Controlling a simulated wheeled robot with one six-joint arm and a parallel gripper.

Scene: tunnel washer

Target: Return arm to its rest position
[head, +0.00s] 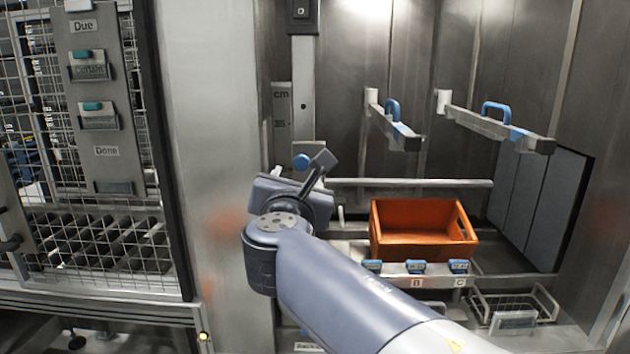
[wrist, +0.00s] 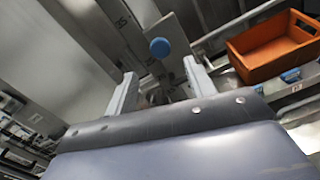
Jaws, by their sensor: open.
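My arm reaches from the lower right of the head view up to the middle. My gripper (wrist: 162,85) shows in the wrist view with its two fingers apart and nothing between them. In the head view my gripper end (head: 318,168) is partly hidden by my own wrist. A blue round knob (head: 301,161) shows close beside it; it also appears in the wrist view (wrist: 159,47) beyond the fingers. I cannot tell whether the fingers touch it.
An orange crate (head: 424,248) sits on a shelf to the right, above several blue-topped tags. Two bars with blue handles (head: 392,110) (head: 496,111) jut from the back wall. A wire-mesh door with a card panel (head: 98,130) is at left. A wire basket (head: 515,304) is lower right.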

